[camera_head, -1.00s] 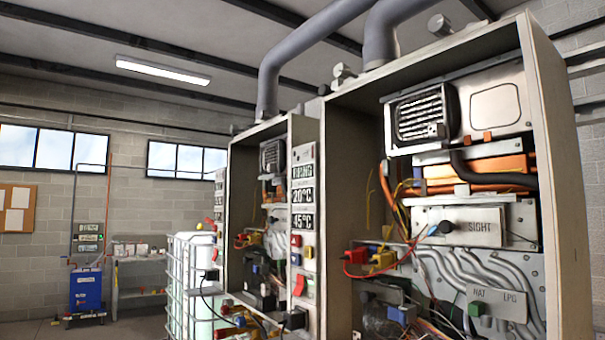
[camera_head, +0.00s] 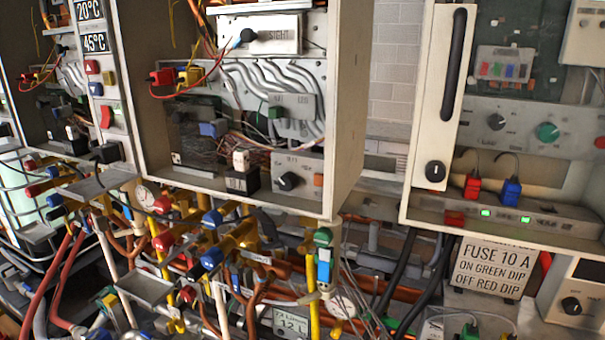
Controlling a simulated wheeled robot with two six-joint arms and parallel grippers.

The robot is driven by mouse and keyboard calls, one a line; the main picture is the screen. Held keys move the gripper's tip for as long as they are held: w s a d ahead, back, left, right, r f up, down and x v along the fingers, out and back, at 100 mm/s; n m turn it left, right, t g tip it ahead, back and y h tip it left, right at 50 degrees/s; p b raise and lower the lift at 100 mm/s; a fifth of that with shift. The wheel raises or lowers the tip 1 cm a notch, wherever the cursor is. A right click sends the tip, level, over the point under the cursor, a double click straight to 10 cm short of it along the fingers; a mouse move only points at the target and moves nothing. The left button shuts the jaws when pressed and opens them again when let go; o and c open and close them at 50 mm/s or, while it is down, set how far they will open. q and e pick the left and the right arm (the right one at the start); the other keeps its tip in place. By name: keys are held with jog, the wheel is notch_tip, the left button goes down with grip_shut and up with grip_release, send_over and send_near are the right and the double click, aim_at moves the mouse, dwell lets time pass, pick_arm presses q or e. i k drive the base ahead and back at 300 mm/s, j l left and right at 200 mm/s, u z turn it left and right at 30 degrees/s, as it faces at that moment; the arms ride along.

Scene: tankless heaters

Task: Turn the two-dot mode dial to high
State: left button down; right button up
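Several dials show, but I cannot make out dot marks on any, so I cannot tell which is the two-dot mode dial. A black dial (camera_head: 289,181) sits on a light panel low in the middle open heater cabinet. A black dial (camera_head: 497,121) and a green dial (camera_head: 547,131) sit on the grey panel of the right cabinet. A black knob (camera_head: 435,171) is at the bottom of that cabinet's left door strip. Another black knob (camera_head: 571,305) is on a white box at the lower right. Their labels are too small to read. Neither gripper is in view.
Pipes and valves with blue and red handles (camera_head: 212,222) crowd the space below the middle cabinet (camera_head: 345,120). A sign (camera_head: 497,268) reads "FUSE 10 A ON GREEN DIP OFF RED DIP". Red and blue plugs (camera_head: 511,192) stand at the right cabinet's bottom.

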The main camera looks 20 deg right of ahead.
aim_at(286, 183)
jog(key=k+j+u, duration=0.1)
jog(key=j, duration=0.3)
jog(key=k+j+u, duration=0.15)
jog(key=j, duration=0.2)
jog(key=k+j+u, duration=0.1)
jog(key=j, duration=0.35)
jog(key=k, duration=0.1)
